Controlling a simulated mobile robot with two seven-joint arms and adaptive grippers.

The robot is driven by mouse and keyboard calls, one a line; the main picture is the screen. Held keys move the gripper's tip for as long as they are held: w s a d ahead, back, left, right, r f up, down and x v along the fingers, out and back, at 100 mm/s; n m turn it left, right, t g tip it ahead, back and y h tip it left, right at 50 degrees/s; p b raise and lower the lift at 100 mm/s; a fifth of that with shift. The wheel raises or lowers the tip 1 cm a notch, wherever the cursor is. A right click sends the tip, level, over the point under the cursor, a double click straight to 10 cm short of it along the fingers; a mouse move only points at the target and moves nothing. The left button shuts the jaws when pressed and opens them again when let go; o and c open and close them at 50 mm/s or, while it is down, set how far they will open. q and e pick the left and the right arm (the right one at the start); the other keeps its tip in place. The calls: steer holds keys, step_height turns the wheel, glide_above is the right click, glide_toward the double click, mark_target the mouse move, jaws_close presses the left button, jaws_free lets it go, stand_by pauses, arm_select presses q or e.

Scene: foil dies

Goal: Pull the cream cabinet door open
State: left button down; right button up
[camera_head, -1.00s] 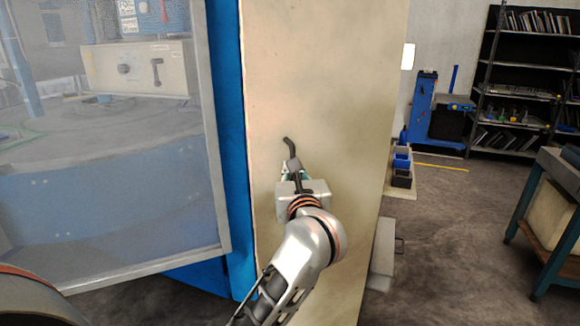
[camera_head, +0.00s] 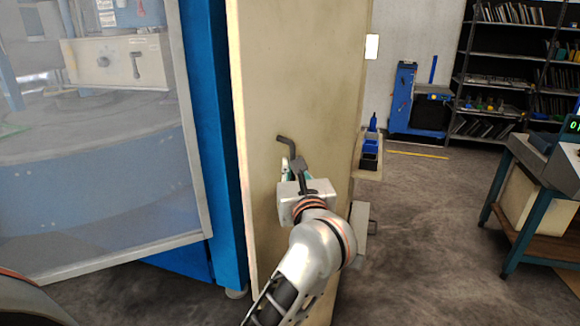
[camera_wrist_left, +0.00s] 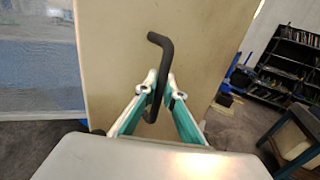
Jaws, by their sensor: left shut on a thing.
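The cream cabinet door (camera_head: 315,70) is a tall flat panel in the middle of the head view. It stands at an angle to me. A dark bent handle (camera_head: 287,142) is on its face. My left gripper (camera_head: 291,172) is shut on this handle, partly hiding it. In the left wrist view, the handle (camera_wrist_left: 162,48) rises from between the two fingers of the gripper (camera_wrist_left: 159,92), with its bent top end above them. The cream door (camera_wrist_left: 112,60) fills the space behind. My right gripper is not in view.
A blue machine with a grey-framed clear panel (camera_head: 95,150) stands close on the left. A workbench (camera_head: 535,175) and shelves (camera_head: 500,80) stand at the right. The floor (camera_head: 430,240) between is clear.

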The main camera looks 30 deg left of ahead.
arm_select(q)
steer(key=shift+d, duration=0.1)
stand_by(0.3)
steer(key=c, duration=2.2)
jaws_free()
steer(key=shift+o, duration=0.2)
